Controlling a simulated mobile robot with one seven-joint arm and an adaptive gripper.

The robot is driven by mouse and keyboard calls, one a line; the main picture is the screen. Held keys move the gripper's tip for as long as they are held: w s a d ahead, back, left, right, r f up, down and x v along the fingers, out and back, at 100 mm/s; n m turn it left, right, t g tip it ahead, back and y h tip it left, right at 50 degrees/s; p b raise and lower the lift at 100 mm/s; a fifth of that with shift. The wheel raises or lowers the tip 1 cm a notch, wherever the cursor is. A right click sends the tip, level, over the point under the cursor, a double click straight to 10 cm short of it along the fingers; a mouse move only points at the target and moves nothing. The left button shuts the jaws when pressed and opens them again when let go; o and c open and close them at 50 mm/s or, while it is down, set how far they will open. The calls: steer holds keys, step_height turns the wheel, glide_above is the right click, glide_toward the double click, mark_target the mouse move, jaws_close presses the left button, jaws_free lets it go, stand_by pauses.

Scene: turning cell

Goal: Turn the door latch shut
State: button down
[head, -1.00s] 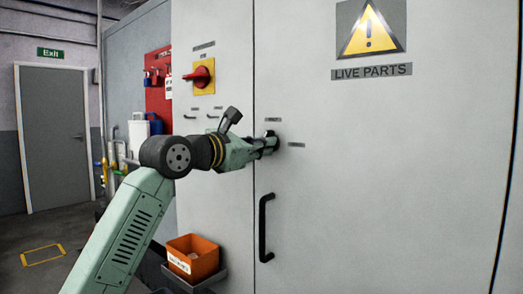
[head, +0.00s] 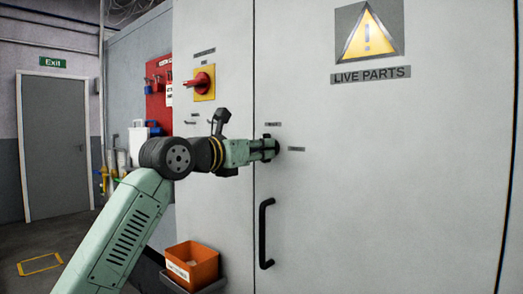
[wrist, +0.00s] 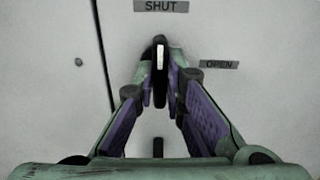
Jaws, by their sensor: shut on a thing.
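The door latch (wrist: 160,72) is a black handle with a white stripe in the wrist view. It stands upright, its upper end pointing at the SHUT label (wrist: 161,6). The OPEN label (wrist: 219,64) is to its right. My gripper (wrist: 160,96) has its purple-padded fingers on either side of the latch, shut on it. In the head view my gripper (head: 273,149) is up against the cabinet door and hides most of the latch.
A black door handle (head: 264,233) is below my gripper. A red rotary switch (head: 198,84) on a yellow plate is up to the left. An orange bin (head: 192,265) stands low at the cabinet's front.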

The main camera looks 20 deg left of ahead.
steer(key=c, duration=1.7)
jaws_free()
steer(key=shift+o, duration=0.2)
steer(key=v, duration=1.2)
